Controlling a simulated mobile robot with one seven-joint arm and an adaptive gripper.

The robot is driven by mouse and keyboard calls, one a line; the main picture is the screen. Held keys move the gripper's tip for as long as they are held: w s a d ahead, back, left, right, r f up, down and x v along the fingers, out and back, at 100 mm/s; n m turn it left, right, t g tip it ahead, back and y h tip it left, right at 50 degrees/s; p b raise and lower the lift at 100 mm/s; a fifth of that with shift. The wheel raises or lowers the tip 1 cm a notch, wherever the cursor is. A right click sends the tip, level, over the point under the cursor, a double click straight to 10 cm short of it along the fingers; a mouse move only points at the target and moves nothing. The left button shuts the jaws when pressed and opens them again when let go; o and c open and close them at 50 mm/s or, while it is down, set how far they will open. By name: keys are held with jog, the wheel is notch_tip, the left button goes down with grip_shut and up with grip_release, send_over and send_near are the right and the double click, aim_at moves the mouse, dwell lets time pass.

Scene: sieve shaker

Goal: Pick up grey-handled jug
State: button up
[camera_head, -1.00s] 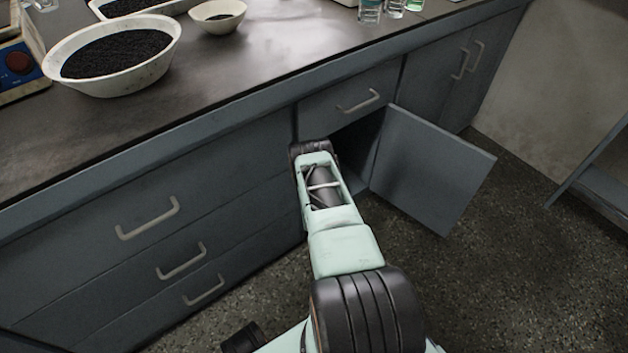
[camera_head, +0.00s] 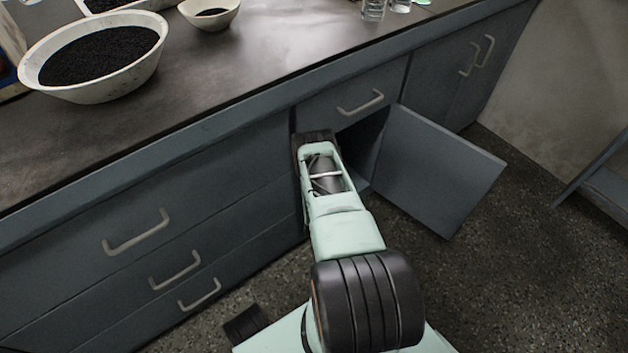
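No grey-handled jug shows in the head view. My arm reaches forward to the open lower cupboard (camera_head: 369,150), and its far end is at the left side of the opening. My gripper is hidden behind my own arm or inside the cupboard. The cupboard's inside is dark and mostly covered by my arm, so its contents cannot be seen.
The cupboard door (camera_head: 436,172) stands open to the right of my arm. A drawer (camera_head: 350,98) above the opening is shut. On the worktop (camera_head: 200,75) stand a large bowl of black grains (camera_head: 97,85), a small bowl (camera_head: 211,23) and glassware (camera_head: 374,9). Floor is free at right.

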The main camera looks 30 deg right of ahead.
grip_shut()
jog(key=shift+r, duration=0.25)
jog(key=shift+r+p, duration=0.5)
jog(key=shift+r, duration=0.3)
jog(key=s+d+r+p, duration=0.6)
jog(key=s+d+r, duration=0.3)
jog(key=s+r, duration=0.1)
jog(key=shift+s+r, duration=0.3)
jog(key=shift+r, duration=0.2)
